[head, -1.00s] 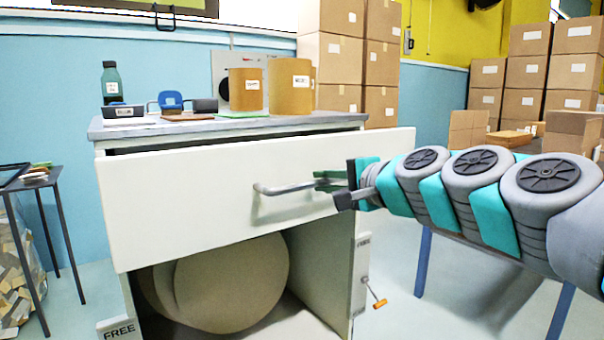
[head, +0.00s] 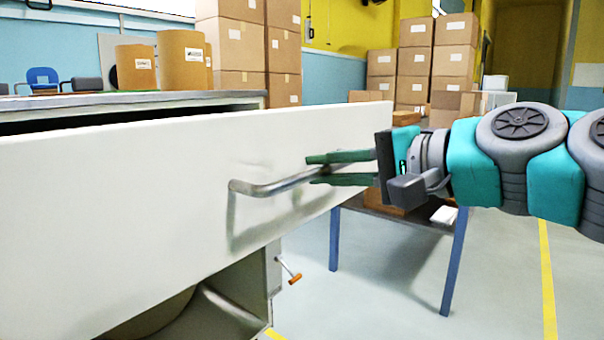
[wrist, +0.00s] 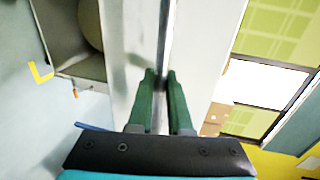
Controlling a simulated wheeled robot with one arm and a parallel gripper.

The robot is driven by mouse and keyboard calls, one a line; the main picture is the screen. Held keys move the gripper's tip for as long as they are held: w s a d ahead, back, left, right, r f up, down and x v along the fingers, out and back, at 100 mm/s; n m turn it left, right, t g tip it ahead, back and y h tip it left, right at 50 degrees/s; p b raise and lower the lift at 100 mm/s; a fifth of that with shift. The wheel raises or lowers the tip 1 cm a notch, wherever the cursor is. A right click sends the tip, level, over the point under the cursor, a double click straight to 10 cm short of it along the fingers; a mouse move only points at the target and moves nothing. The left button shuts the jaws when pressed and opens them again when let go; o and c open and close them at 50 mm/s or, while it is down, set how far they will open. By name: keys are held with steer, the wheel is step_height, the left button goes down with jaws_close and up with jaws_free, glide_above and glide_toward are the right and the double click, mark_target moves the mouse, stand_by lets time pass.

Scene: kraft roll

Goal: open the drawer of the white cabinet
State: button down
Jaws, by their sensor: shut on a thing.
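The white cabinet's drawer front (head: 120,190) fills the left and middle of the head view. It stands out from the cabinet body, with a dark gap behind its top edge, so the drawer is partly open. A grey bar handle (head: 262,189) is on its face. My gripper (head: 310,170) comes from the right, with one green finger above the bar and one below, shut on the handle near its right end. In the wrist view both green fingers (wrist: 160,75) flank the bar. The drawer's inside is mostly hidden.
A blue-legged table (head: 455,265) stands behind my gripper, with stacked boxes (head: 415,70) beyond. An orange-tipped lever (head: 290,272) sticks out below the drawer. Floor at right is clear.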

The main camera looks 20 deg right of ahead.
steer(key=shift+s+d, duration=0.3)
steer(key=shift+s, duration=0.05)
steer(key=c, duration=0.8)
jaws_free()
steer(key=shift+c, duration=0.2)
steer(key=shift+s, duration=0.1)
steer(key=v, duration=0.7)
steer(key=shift+s+d, duration=0.2)
steer(key=shift+d, duration=0.05)
